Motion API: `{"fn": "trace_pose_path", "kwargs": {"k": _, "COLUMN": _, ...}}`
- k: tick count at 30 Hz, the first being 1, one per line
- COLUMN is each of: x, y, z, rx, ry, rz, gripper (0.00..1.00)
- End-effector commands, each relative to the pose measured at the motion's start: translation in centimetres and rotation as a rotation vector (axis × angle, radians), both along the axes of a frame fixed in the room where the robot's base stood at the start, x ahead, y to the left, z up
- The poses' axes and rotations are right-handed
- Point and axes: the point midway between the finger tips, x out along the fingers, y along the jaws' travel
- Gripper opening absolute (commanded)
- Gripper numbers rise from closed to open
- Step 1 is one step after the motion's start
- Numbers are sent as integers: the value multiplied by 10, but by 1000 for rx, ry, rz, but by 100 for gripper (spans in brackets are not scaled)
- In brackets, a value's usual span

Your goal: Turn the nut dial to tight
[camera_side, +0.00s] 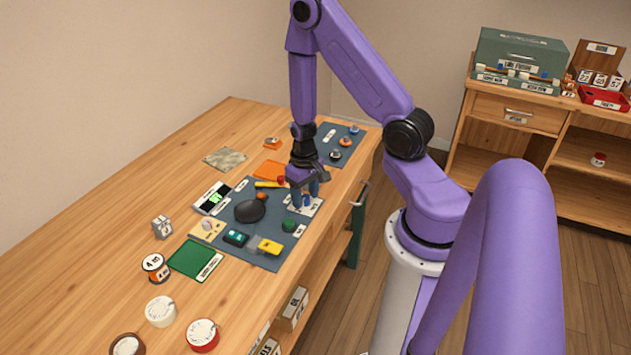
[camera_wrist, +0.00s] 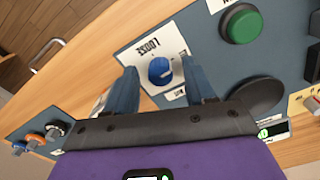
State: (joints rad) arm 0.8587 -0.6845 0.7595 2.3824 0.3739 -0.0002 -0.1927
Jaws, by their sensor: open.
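The nut dial (camera_wrist: 160,70) is a round blue knob with a white pointer mark on a white plate (camera_wrist: 150,45). The word LOOSE is printed on the plate, and part of another label below is covered. My gripper (camera_wrist: 160,64) is open, with one blue finger on each side of the dial in the wrist view. I cannot tell whether the fingers touch it. In the side view my gripper (camera_side: 306,194) points down over the white plate (camera_side: 309,207) at the right edge of the grey-blue mat, and its fingers hide most of the dial.
A green button (camera_wrist: 241,24) and a black dome (camera_wrist: 255,95) sit near the dial on the mat (camera_side: 262,225). A yellow block (camera_side: 269,247) lies at the mat's front. A smaller mat with knobs (camera_side: 340,143) is behind.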

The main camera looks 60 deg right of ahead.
Motion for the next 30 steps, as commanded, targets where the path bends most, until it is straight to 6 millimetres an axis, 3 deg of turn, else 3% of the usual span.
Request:
{"fn": "trace_pose_path", "kwargs": {"k": 18, "x": 0, "y": -2, "z": 0, "rx": 0, "ry": 0, "rz": 752, "gripper": 54}}
{"fn": "trace_pose_path", "kwargs": {"k": 28, "x": 0, "y": -2, "z": 0, "rx": 1, "ry": -1, "rz": 1039, "gripper": 54}}
{"fn": "trace_pose_path", "kwargs": {"k": 30, "x": 1, "y": -2, "z": 3, "rx": 2, "ry": -2, "rz": 1033, "gripper": 54}}
